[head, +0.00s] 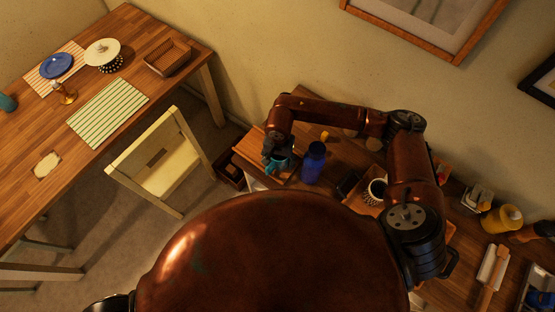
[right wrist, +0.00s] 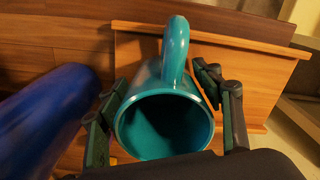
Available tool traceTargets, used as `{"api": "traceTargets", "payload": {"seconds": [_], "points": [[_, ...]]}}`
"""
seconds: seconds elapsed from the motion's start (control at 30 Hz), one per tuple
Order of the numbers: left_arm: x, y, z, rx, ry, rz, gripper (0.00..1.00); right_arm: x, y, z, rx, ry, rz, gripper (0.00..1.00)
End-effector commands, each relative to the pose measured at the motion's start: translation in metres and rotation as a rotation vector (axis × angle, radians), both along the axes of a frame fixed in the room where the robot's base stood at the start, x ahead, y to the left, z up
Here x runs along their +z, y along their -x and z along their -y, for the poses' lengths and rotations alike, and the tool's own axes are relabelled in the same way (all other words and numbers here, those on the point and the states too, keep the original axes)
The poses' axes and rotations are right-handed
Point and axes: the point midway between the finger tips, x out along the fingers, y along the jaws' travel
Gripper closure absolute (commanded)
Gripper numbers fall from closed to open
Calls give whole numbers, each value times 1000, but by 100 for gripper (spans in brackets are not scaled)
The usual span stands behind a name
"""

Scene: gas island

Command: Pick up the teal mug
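The teal mug (right wrist: 165,125) fills the middle of the right wrist view, its open mouth towards the camera and its handle at the top of the picture. My right gripper (right wrist: 165,90) has one finger on each side of the mug's body. The fingers are close to its walls; whether they press on it I cannot tell. In the head view, the mug (head: 278,164) shows partly under my right gripper (head: 272,156), over the wooden board (head: 252,148) at the left end of the counter. My left gripper is not in view.
A blue bottle (head: 314,164) stands just right of the mug; it also looms at the left of the right wrist view (right wrist: 45,115). A chair (head: 160,160) and a dining table (head: 120,50) are on the left.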

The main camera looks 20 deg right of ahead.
Motion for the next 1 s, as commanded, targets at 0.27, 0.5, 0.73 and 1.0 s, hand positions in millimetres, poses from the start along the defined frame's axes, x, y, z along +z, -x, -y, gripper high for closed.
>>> {"api": "traceTargets", "payload": {"seconds": [0.27, 0.5, 0.73, 1.0], "points": [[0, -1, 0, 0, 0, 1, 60, 0, 0, 0, 0, 0, 0, 61], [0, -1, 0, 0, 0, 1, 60, 0, 0, 0, 0, 0, 0, 77], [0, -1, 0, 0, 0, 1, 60, 1, -1, 0, 0, 0, 1, 83], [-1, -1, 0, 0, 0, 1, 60, 10, -2, 0, 1, -1, 4, 83]]}}
